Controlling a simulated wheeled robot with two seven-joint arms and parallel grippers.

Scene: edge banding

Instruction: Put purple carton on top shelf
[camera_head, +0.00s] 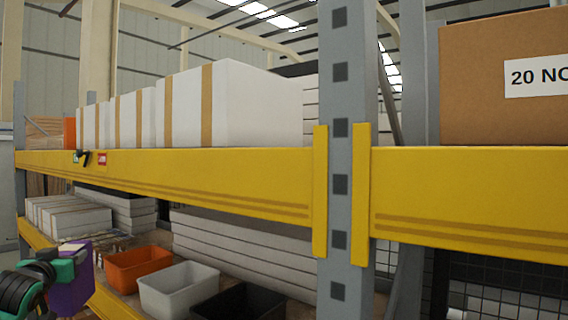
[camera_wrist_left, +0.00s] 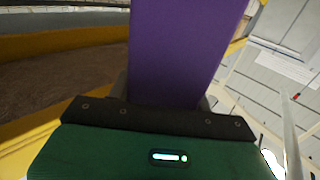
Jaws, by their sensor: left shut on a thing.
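The purple carton (camera_head: 72,291) is at the lower left of the head view, in front of the lower shelf. My left gripper (camera_head: 78,258) is shut on it. In the left wrist view the carton (camera_wrist_left: 182,50) stands out from between the fingers, which it mostly hides. The top shelf has a yellow front beam (camera_head: 200,178), and the carton is below that beam's level. My right gripper is not in view.
White boxes with brown tape (camera_head: 235,100) fill much of the top shelf. A grey upright post (camera_head: 342,200) divides the rack, with a large brown box (camera_head: 490,80) to its right. Orange (camera_head: 138,268), grey (camera_head: 178,290) and black bins (camera_head: 240,302) stand on the lower shelf.

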